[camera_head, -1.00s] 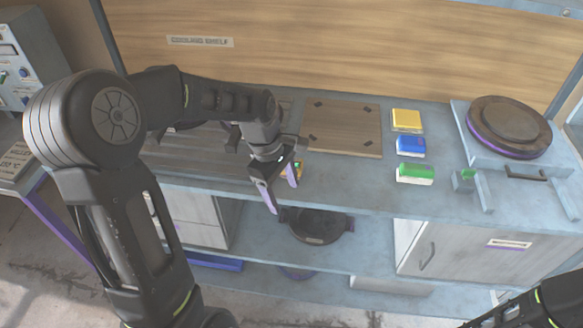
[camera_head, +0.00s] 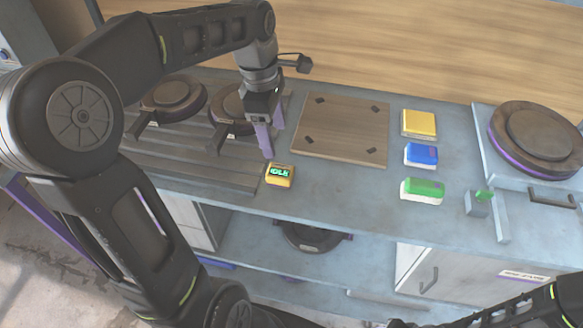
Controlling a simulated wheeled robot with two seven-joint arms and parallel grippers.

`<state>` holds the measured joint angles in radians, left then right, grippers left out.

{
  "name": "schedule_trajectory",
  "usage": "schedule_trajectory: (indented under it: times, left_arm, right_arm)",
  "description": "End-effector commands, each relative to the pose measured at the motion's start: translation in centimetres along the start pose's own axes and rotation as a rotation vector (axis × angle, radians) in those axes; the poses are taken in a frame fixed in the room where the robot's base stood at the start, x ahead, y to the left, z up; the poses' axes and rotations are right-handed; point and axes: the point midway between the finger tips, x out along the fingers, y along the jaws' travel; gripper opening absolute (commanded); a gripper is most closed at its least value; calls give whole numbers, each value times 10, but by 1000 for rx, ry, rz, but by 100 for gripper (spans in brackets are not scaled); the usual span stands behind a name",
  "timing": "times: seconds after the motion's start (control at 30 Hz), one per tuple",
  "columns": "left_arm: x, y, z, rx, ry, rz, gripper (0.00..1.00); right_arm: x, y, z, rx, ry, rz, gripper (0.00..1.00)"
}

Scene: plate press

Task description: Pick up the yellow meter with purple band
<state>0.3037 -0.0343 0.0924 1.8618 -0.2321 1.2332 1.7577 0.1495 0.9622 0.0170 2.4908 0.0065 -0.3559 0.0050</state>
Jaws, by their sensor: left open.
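The yellow meter (camera_head: 280,175) is a small block with a dark display showing green characters. It lies on the blue-grey counter, in front of the wooden board's left corner. I cannot make out a purple band on it. My left gripper (camera_head: 272,138) points down just behind the meter, its two purple-grey fingers apart and nothing between them. The nearer fingertip is close to the meter's back edge in the picture; I cannot tell the height gap. My right arm shows at the lower right; its gripper is not visible.
The wooden board (camera_head: 342,130) lies right of the gripper. A yellow block (camera_head: 419,123), a blue block (camera_head: 422,154) and a green block (camera_head: 423,188) stand in a column farther right. Round dark plates (camera_head: 172,97) are at left, and a press plate (camera_head: 537,138) at right.

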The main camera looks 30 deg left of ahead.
Motion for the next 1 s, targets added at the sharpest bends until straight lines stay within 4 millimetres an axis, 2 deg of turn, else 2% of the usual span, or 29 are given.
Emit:
schedule_trajectory:
  times: [0.03, 0.1, 0.33, 0.47, 0.87, 1.0]
  left_arm:
    - [14, 0, -2, 0, 0, 1, 69]
    - [24, 0, -3, 0, 0, 1, 69]
    - [56, 0, -7, 1, 0, 1, 69]
    - [69, 0, -8, 1, 0, 1, 69]
    - [69, 0, -8, 1, 0, 1, 69]
    - [79, 0, -8, 1, 0, -3, 69]
  right_arm:
    - [12, 4, 0, -1, 1, -1, 36]
    - [21, 7, -1, -2, 2, -3, 36]
    - [50, 17, -4, -6, 8, -9, 36]
    - [61, 20, -5, -8, 11, -12, 36]
    - [61, 20, -5, -9, 12, -13, 36]
    - [61, 20, -5, -9, 12, -13, 36]
